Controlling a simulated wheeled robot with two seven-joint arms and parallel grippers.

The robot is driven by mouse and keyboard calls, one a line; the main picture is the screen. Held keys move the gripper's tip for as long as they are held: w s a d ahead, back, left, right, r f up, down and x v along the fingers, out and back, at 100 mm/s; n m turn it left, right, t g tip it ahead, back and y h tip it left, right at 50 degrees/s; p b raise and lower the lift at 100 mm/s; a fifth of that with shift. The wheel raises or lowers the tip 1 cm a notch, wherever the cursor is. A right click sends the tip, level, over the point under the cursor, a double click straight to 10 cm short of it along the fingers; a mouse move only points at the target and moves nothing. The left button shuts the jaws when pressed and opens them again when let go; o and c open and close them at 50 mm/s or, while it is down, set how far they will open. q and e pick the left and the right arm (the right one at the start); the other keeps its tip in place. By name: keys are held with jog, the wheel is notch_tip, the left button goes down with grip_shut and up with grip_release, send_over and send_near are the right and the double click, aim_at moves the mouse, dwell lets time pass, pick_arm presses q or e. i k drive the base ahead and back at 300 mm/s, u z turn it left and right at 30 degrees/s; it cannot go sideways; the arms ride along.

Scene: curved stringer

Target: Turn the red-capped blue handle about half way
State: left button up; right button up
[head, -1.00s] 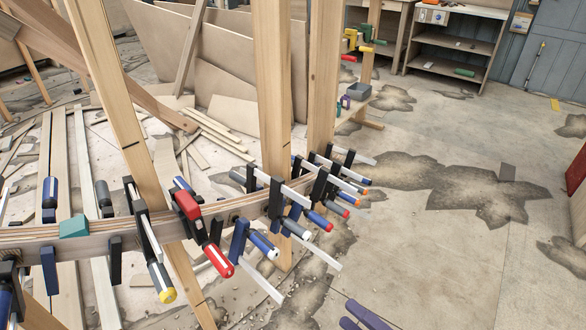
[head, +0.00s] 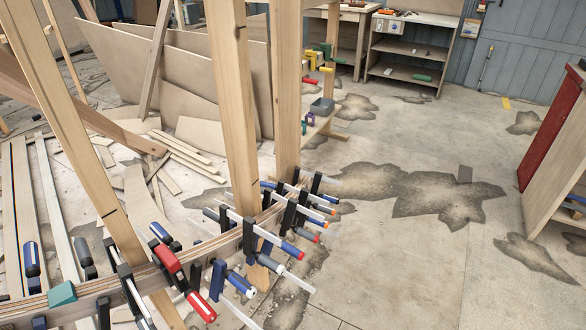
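Several bar clamps sit along a curved laminated wood stringer (head: 115,284) in the lower left and middle of the head view. Among the cluster at the right end, a blue handle with a red cap (head: 291,250) points down to the right. Nearer, a bigger clamp has a red body and red handle (head: 201,306). Blue handles with white caps (head: 240,285) lie between. Neither gripper is in view, and none touches the visible handles.
Upright wooden posts (head: 238,100) rise behind and through the clamps. A wood cabinet with a red panel (head: 548,140) stands at the right edge. Shelves (head: 405,50) stand at the back. The stained concrete floor (head: 410,270) right of the clamps is open.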

aim_at(294, 251)
jog(key=z, duration=0.85)
jog(key=k, duration=0.9)
jog(key=z, duration=0.1)
jog(key=i, duration=1.35)
jog(key=u, duration=1.35)
jog(key=i, duration=0.15)
jog(key=u, duration=0.2)
